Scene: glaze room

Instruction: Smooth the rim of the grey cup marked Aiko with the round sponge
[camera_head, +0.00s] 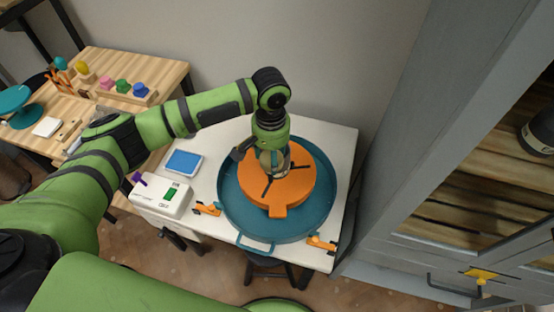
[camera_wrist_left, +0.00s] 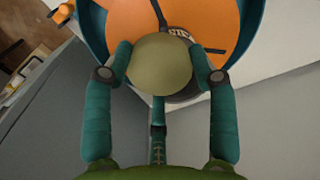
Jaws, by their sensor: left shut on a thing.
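My left gripper (camera_head: 266,162) reaches down over the orange disc (camera_head: 292,186) of the wheel, which sits in a round teal pan (camera_head: 232,205). In the left wrist view, the gripper (camera_wrist_left: 160,62) is shut on the round olive-beige sponge (camera_wrist_left: 160,66), a finger on each side. Just behind the sponge, a dark grey rounded shape (camera_wrist_left: 188,96) and part of a lettered label (camera_wrist_left: 180,33) show; this looks like the cup, but most of it is hidden. I cannot read the name or tell whether the sponge touches the rim. My right gripper is not in view.
The white table (camera_head: 341,138) also bears a white control box (camera_head: 161,196), a blue-topped tray (camera_head: 184,162) and orange clamps (camera_head: 207,209). A wooden bench (camera_head: 150,68) with coloured items stands left. A grey cabinet (camera_head: 405,150) stands close on the right.

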